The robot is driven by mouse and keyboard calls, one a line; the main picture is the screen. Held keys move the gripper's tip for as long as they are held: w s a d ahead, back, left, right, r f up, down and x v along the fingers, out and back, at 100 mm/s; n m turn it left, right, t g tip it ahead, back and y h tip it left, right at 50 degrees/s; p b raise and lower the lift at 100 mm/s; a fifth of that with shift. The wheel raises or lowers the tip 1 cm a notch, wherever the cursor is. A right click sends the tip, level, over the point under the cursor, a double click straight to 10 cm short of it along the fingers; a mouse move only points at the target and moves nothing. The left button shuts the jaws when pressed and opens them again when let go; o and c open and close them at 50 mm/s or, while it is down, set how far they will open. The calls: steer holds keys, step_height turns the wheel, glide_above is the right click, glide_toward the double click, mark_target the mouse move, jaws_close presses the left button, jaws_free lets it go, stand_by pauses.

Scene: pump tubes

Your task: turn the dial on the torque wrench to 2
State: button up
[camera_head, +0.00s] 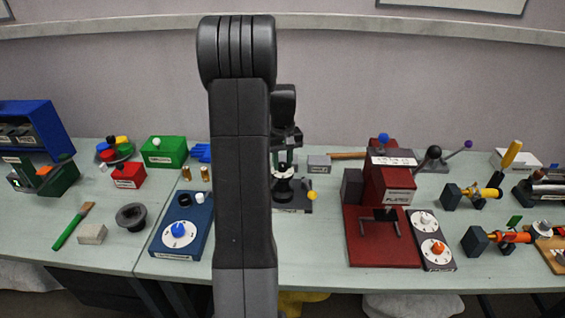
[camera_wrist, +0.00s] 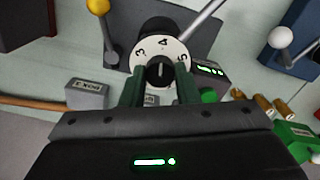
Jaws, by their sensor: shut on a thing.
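In the wrist view, a white dial (camera_wrist: 176,52) with black numbers sits on the dark torque wrench unit; 3, 4 and 5 show. Its black knob (camera_wrist: 160,74) carries a pale line pointing up in the picture, roughly toward the 4. My gripper (camera_wrist: 160,80) has one green finger on each side of the knob and is shut on it. The dial's near side and its other numbers are hidden by the fingers and gripper body. In the head view the unit (camera_head: 292,207) stands behind my arm, partly covered, and the dial numbers cannot be read.
A yellow-tipped lever (camera_wrist: 98,7) stands close beside the unit. A small grey box (camera_wrist: 87,94) and several brass cylinders (camera_wrist: 284,107) lie near my gripper. In the head view, a red press (camera_head: 383,225) stands to the right and a blue dial box (camera_head: 180,235) to the left.

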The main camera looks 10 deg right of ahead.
steer(key=n, duration=0.7)
steer(key=shift+r, duration=0.1)
steer(key=n, duration=0.6)
steer(key=shift+w+n+b, duration=0.1)
steer(key=shift+n+b, duration=0.3)
steer(key=n, duration=0.9)
steer(key=shift+n, duration=0.4)
steer(key=o, duration=1)
